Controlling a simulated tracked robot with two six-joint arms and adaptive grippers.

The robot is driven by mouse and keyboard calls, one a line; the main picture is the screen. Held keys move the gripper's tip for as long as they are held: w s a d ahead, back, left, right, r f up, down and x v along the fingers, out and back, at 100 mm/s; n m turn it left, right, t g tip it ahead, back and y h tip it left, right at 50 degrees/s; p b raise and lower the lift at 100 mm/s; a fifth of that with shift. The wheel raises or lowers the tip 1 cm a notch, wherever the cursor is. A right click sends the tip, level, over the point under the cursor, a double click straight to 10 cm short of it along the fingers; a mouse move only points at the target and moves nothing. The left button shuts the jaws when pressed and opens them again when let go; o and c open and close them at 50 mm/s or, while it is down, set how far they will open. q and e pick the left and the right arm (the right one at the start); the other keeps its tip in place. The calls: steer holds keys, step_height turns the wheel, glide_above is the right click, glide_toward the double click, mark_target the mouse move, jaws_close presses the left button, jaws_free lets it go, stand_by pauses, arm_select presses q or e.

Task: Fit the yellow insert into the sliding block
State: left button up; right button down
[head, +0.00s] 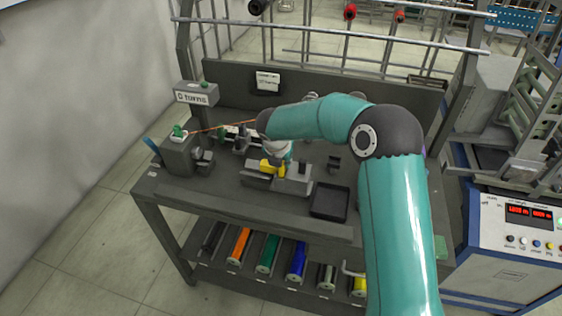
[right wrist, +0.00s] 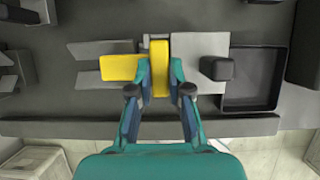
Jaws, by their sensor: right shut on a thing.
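My right gripper (right wrist: 160,72) is shut on a yellow piece (right wrist: 160,50), taken as the yellow insert, which stands between the two fingers. A second yellow part (right wrist: 115,67) lies just left of the fingers; I cannot tell if it joins the held piece. In the head view yellow (head: 267,165) shows below my right wrist, over a grey block assembly (head: 258,181). In the wrist view a light grey block (right wrist: 205,45), perhaps the sliding block, lies close right of the held piece. Whether the insert is seated in it cannot be told. My left gripper is out of view.
A black tray (head: 329,202) is right of the block assembly; a dark knob (right wrist: 217,68) stands between. A grey unit (head: 178,157) at the bench's left has an orange wire (head: 215,128) running from it. Coloured spools (head: 267,254) lie on the shelf below.

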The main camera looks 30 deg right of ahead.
steer(key=c, duration=1)
jaws_free()
steer(key=v, duration=1.2)
